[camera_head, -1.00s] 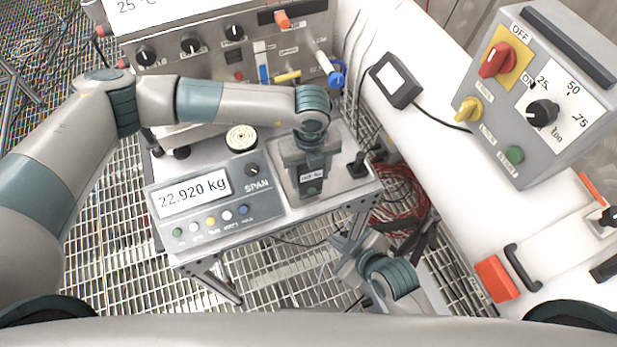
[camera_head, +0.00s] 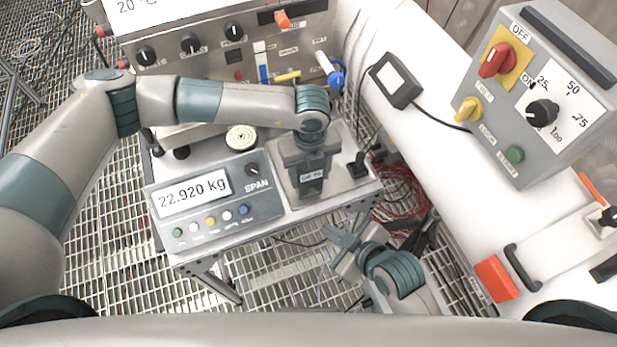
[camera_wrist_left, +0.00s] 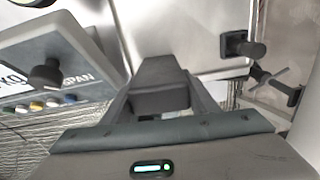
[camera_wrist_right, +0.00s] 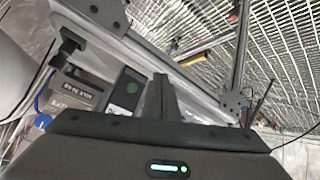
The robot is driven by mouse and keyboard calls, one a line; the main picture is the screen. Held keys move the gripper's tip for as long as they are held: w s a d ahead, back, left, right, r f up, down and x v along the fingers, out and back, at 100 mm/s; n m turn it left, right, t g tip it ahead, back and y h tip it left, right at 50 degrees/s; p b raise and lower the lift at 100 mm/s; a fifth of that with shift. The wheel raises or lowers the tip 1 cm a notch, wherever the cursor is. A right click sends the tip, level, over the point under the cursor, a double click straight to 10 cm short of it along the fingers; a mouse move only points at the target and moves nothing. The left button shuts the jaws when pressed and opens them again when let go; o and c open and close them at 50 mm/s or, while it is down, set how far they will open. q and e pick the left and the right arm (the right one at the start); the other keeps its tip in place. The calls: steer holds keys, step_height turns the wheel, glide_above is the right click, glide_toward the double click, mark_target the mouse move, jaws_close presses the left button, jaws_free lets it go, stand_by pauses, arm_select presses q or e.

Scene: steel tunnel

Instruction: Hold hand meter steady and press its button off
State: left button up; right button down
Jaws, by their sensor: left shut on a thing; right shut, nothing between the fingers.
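The hand meter (camera_head: 312,187) is a small dark grey block with a little label or screen and a green button on its front. It is over the right part of the steel cart top. My left gripper (camera_head: 309,168) is shut on it from above; it also shows between the fingers in the left wrist view (camera_wrist_left: 160,88). My right gripper (camera_head: 332,238) is shut and empty, below and right of the meter, apart from it.
A scale indicator (camera_head: 215,200) reading 22.920 kg sits left of the meter. A black knob (camera_head: 358,165) stands right of it. A grey switch box (camera_head: 540,100) is at right. The cart's front edge lies between the meter and my right gripper. Open grating is below.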

glide_toward(308, 195)
steer(key=shift+x, duration=1.75)
steer(key=shift+w+a+f, duration=0.15)
steer(key=shift+w, duration=0.05)
stand_by(1.1)
steer(key=shift+s, duration=0.45)
stand_by(0.5)
steer(key=s+d, duration=0.2)
steer(key=s, duration=0.3)
steer(key=shift+s, duration=0.35)
steer(key=shift+d, duration=0.15)
stand_by(0.5)
arm_select(q)
steer(key=o, duration=1.3)
steer(key=shift+c, duration=0.2)
